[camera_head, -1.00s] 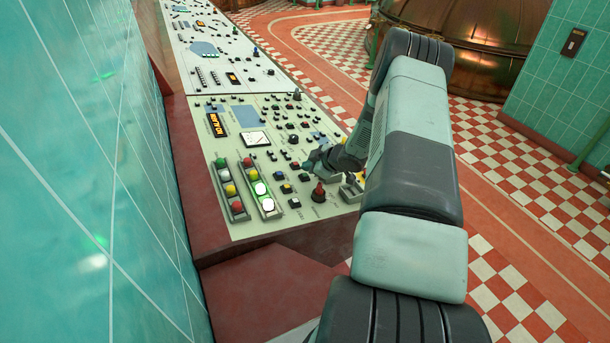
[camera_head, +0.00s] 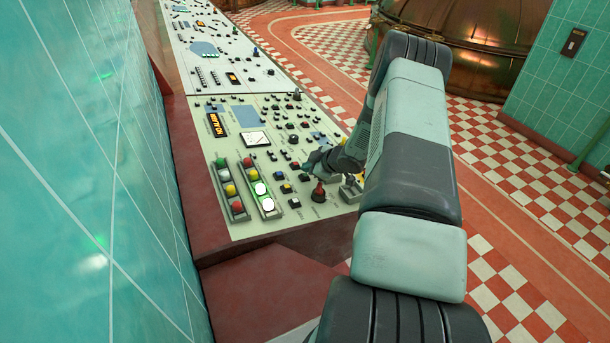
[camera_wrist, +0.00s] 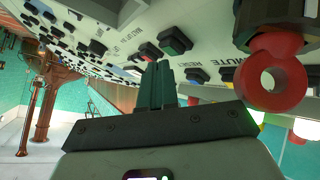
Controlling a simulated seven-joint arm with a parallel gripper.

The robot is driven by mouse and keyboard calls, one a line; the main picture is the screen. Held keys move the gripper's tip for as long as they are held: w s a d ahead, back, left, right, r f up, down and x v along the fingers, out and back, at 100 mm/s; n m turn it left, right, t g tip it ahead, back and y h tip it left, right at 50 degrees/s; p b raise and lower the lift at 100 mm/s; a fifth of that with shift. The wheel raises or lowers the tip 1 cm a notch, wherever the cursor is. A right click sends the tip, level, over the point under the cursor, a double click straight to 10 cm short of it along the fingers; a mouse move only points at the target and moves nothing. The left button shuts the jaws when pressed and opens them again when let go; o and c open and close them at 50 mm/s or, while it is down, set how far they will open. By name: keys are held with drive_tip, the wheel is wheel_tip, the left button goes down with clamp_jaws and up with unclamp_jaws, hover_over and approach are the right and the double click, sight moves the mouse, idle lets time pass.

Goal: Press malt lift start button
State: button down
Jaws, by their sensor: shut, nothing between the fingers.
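In the wrist view a green button (camera_wrist: 175,40) and a red button (camera_wrist: 150,51) sit on dark square bases, just beyond my fingers. My gripper (camera_wrist: 157,68) is shut and empty, its fingertips close to these two buttons. I cannot tell whether the tips touch the panel. In the head view my gripper (camera_head: 306,168) is low over the panel's near right part, and my wrist hides some controls there.
A red knob (camera_head: 318,193) stands up beside my gripper; a large red ring-shaped part (camera_wrist: 272,80) shows at right in the wrist view. Lit indicator columns (camera_head: 260,188) lie to the left. A teal tiled wall (camera_head: 90,170) borders the left. A copper vessel (camera_head: 470,35) stands behind.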

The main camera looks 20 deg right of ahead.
drive_tip(key=shift+s+a+f, duration=0.1)
drive_tip(key=shift+a+f, duration=0.1)
drive_tip(key=shift+f, duration=0.5)
idle(0.4)
drive_tip(key=shift+r, duration=0.1)
drive_tip(key=shift+d+r, duration=0.2)
drive_tip(key=shift+r, duration=0.6)
drive_tip(key=shift+d+r, duration=0.25)
drive_tip(key=shift+r, duration=1)
drive_tip(key=shift+d+r, duration=0.25)
drive_tip(key=shift+r, duration=0.95)
idle(3.5)
